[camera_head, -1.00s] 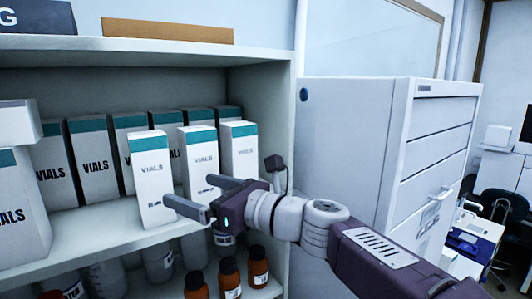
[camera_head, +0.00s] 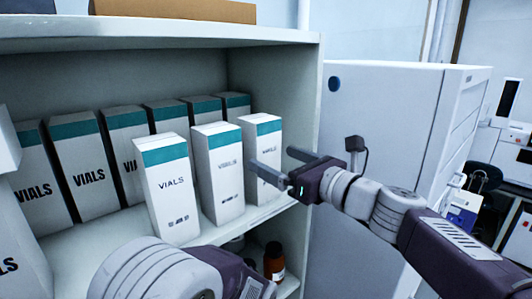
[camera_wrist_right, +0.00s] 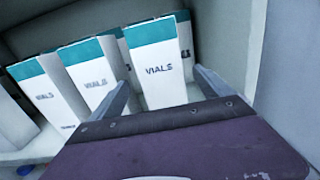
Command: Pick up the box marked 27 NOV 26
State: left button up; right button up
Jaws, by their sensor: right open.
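Three white vial boxes with teal tops stand in front on the shelf: a left one (camera_head: 172,195), a middle one (camera_head: 219,175) and a right one (camera_head: 262,150). Each is marked VIALS; the small print below is too blurred to read, so I cannot tell which says 27 NOV 26. My right gripper (camera_head: 271,157) is open in front of the right box. In the right wrist view the right box (camera_wrist_right: 160,65) shows between and beyond the open fingers (camera_wrist_right: 162,82). My left arm shows at the bottom of the head view, its gripper hidden.
More vial boxes (camera_head: 85,165) stand in a row behind and at the left. The cabinet's right side wall (camera_head: 302,110) is close to the right box. A brown bottle (camera_head: 274,262) stands on the shelf below.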

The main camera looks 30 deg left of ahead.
aim_at(269, 154)
jog(key=shift+x, duration=1.15)
jog(key=p+x, duration=0.3)
jog(key=shift+r, duration=0.25)
jog(key=shift+w+a+f+p, duration=0.2)
jog(key=shift+w+a+p, duration=0.1)
jog(key=shift+a+p, duration=0.15)
pick_arm(q)
jog(key=r, duration=0.3)
jog(key=shift+w+a+r, duration=0.1)
jog(key=shift+a+r, duration=0.25)
jog(key=shift+r, duration=0.05)
pick_arm(e)
jog(key=shift+a+f, duration=0.1)
jog(key=shift+a, duration=0.1)
jog(key=c, duration=1.7)
